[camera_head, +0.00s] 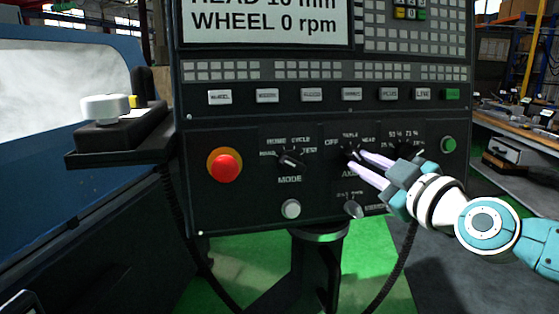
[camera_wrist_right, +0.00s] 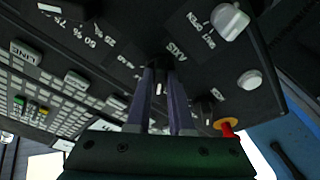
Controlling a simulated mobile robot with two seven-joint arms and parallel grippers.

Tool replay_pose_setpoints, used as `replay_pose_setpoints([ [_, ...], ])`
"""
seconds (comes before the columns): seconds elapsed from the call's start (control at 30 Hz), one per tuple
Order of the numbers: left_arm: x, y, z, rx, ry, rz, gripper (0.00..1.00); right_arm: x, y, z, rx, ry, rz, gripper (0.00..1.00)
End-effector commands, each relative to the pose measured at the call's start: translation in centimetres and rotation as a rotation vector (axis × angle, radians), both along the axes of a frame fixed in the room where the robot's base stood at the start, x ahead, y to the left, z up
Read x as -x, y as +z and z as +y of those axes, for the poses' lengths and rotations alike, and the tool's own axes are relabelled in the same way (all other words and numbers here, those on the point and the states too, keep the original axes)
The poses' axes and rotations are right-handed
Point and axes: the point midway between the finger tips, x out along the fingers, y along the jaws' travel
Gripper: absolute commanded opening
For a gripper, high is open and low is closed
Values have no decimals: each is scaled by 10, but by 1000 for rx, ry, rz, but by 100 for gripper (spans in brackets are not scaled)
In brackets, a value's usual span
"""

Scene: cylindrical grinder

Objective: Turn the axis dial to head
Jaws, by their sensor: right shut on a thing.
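The axis dial (camera_head: 351,155) is a small dark knob on the lower control panel, under the labels OFF, TABLE and HEAD. My right gripper (camera_head: 356,160) reaches in from the right and is shut on the dial, its two pale fingers on either side of it. In the right wrist view the gripper (camera_wrist_right: 163,80) has the dial (camera_wrist_right: 158,88) between its fingertips, with a white mark showing. The fingers hide much of the dial, so I cannot tell surely which label it points to. My left gripper is not in view.
The mode dial (camera_head: 291,160) and a red emergency button (camera_head: 225,166) are to the left. A white button (camera_head: 291,209) and a key-like switch (camera_head: 353,209) are below. A green button (camera_head: 448,144) is to the right. A screen (camera_head: 265,20) is above.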

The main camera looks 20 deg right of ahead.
Motion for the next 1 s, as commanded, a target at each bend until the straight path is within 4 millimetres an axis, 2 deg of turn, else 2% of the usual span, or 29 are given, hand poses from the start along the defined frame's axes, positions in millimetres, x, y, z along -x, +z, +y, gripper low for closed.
replay_pose_setpoints([
  [0.37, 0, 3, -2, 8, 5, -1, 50, 0, 0, 1, -100, -18, -16, 0],
  [1.0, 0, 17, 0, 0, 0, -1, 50, 0, 0, 5, -653, -119, -107, 0],
])
